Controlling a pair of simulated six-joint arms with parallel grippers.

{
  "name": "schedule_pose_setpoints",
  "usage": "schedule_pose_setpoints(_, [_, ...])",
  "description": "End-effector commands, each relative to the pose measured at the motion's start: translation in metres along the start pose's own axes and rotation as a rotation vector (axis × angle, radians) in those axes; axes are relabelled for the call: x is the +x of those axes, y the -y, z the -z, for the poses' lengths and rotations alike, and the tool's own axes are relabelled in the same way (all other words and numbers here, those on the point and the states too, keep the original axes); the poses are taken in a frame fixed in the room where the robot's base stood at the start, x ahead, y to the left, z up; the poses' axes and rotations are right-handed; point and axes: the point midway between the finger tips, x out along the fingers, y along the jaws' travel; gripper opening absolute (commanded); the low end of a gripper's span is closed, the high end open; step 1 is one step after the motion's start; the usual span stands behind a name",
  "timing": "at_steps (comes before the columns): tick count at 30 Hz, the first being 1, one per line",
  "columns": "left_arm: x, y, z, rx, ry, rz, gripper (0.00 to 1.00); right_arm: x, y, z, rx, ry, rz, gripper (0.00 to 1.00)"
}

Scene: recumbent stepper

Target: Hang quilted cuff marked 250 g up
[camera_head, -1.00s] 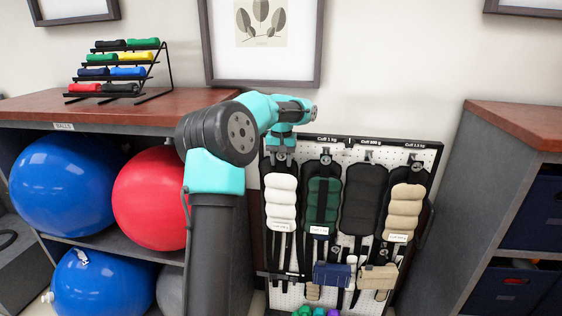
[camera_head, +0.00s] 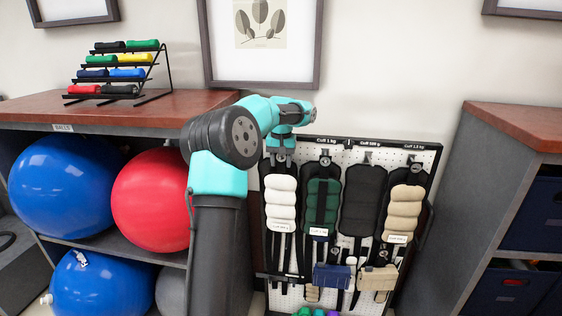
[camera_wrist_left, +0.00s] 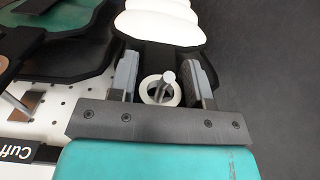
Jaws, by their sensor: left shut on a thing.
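The white quilted cuff (camera_head: 281,204) hangs upright at the left of the pegboard rack, its label too small to read. My left gripper (camera_head: 281,154) is at its top end. In the left wrist view the two fingers (camera_wrist_left: 162,82) are closed on the black top tab of the white cuff (camera_wrist_left: 160,22). A pale metal ring (camera_wrist_left: 160,90) in the tab sits between the fingers, and the end of a peg (camera_wrist_left: 168,78) shows within the ring. How far the peg goes through cannot be told. My right gripper is not in view.
A green cuff (camera_head: 322,205), a dark cuff (camera_head: 362,200) and a beige quilted cuff (camera_head: 403,212) hang to the right on the pegboard (camera_head: 425,160). Smaller blue and tan cuffs hang below. A shelf of balls stands left, with a dumbbell rack on top; a cabinet stands right.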

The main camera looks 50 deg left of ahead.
Motion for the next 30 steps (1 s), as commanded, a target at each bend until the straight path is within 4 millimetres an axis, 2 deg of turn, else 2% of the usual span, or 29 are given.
schedule_pose_setpoints(30, [0.0067, 0.0002, 0.0073, 0.0, -0.001, 0.0, 0.0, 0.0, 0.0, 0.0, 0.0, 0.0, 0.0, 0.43])
